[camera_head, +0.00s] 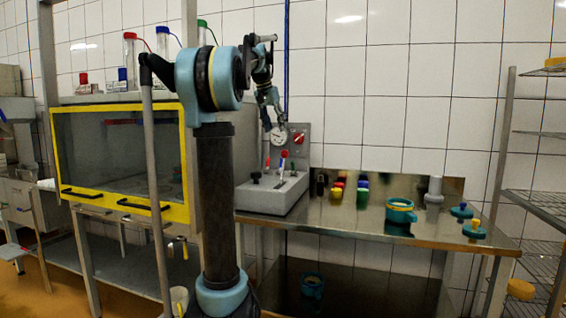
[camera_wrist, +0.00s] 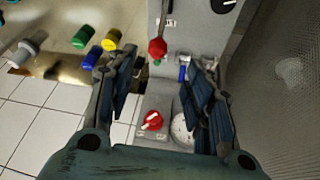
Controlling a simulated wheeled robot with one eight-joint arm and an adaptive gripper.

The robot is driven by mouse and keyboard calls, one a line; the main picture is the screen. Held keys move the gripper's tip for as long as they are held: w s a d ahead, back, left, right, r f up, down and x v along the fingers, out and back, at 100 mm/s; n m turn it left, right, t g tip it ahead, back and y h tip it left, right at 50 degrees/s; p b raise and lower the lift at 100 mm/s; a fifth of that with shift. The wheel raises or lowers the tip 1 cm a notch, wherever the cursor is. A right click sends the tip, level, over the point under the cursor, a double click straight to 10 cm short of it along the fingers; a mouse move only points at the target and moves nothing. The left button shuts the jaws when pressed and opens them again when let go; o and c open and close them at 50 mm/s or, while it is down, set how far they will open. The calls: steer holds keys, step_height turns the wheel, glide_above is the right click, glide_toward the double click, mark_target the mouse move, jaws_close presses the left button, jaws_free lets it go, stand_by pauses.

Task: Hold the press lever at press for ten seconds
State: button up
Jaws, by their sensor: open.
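The grey press unit (camera_head: 272,196) stands on the steel counter. Its upright panel carries a round gauge (camera_head: 278,137) and a red dial (camera_head: 298,139). No label shows which lever is press. My gripper (camera_head: 274,122) is above the unit, pointing down in front of the panel. In the wrist view my gripper (camera_wrist: 168,62) is open and empty. The red knob (camera_wrist: 157,48) appears between its fingertips; contact cannot be told.
Yellow, green and blue containers (camera_head: 362,195) stand on the counter right of the unit. Beyond them are a teal mould (camera_head: 400,212) and a grey cylinder (camera_head: 434,190). A yellow-framed glass cabinet (camera_head: 120,160) is at left. Wire shelves (camera_head: 545,205) stand at far right.

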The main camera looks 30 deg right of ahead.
mark_target(284, 159)
steer(key=x, duration=1.6)
steer(key=shift+f, duration=0.4)
jaws_close()
steer(key=shift+w, duration=0.1)
